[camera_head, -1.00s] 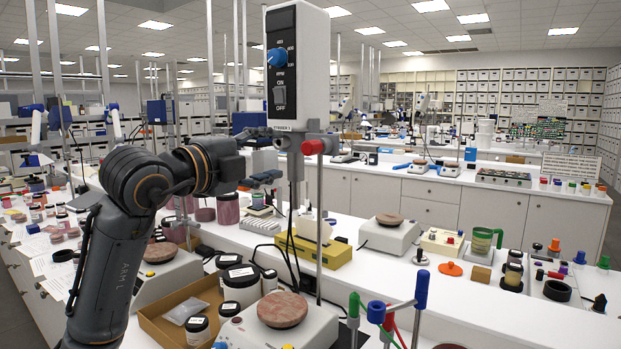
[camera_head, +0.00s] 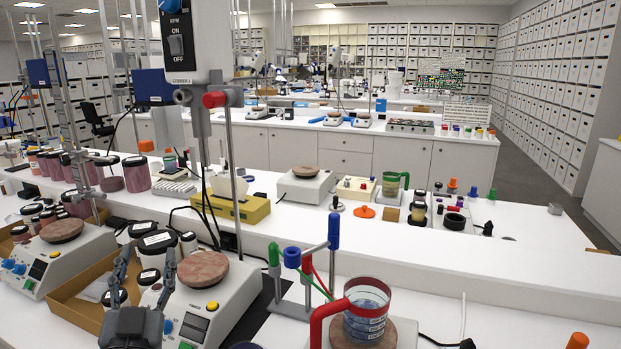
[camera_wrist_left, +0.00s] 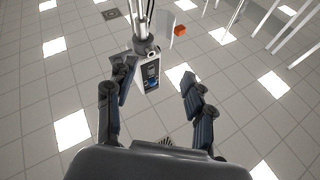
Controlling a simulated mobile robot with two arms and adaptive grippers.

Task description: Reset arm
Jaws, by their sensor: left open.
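My left gripper (camera_head: 147,264) is at the lower left of the head view, its fingers pointing up. It stands in front of a stirrer hotplate (camera_head: 207,300) with a round brown top. The left wrist view looks up at the ceiling, and the gripper (camera_wrist_left: 157,80) shows there with its fingers spread and nothing between them. Part of the stirrer's white control head (camera_wrist_left: 151,72) shows beyond the fingers. My right gripper is not in view.
The white stirrer head (camera_head: 190,45) and its metal rods rise behind the gripper. A cardboard tray (camera_head: 70,305) with black-lidded jars lies to the left. A beaker with a red handle (camera_head: 367,300) stands at the lower right. The bench right of the yellow box (camera_head: 232,209) is partly clear.

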